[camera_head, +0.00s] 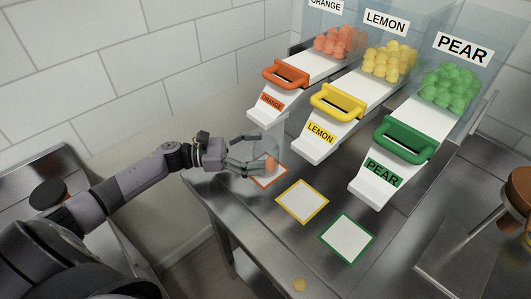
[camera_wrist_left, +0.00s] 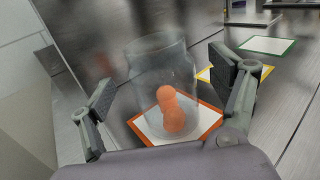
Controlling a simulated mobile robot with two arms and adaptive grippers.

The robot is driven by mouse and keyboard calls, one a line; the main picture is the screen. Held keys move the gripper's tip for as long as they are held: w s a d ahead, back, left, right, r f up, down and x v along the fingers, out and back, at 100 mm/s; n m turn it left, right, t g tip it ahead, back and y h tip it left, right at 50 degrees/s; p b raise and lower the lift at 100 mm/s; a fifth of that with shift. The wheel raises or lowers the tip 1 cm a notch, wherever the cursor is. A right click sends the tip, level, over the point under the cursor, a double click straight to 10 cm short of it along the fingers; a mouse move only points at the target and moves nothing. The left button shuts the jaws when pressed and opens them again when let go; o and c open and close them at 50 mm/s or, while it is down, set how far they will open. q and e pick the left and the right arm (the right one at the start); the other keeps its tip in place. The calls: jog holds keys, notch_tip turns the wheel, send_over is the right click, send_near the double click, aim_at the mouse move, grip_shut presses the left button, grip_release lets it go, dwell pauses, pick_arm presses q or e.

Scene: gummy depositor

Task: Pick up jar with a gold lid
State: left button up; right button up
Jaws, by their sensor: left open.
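A clear glass jar (camera_head: 266,148) stands upright on the orange-bordered mat (camera_head: 268,183), below the orange chute. In the left wrist view the jar (camera_wrist_left: 160,65) holds orange gummies (camera_wrist_left: 170,110) at its bottom. I see no gold lid on it; its rim looks open. My left gripper (camera_head: 257,155) is open at the jar, coming in from the left. In the left wrist view its two fingers (camera_wrist_left: 161,82) are spread on either side of the jar, with gaps between. My right gripper is not in view.
Orange (camera_head: 286,75), yellow (camera_head: 337,103) and green (camera_head: 407,138) dispenser handles stand behind. A yellow-bordered mat (camera_head: 302,201) and green-bordered mat (camera_head: 348,239) lie to the right. A yellow gummy (camera_head: 299,284) lies near the front. A brown round-topped object (camera_head: 520,188) stands far right.

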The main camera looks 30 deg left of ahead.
pick_arm(q)
jog(key=shift+x, duration=1.3)
jog(key=shift+c, duration=0.5)
jog(key=c, duration=1.2)
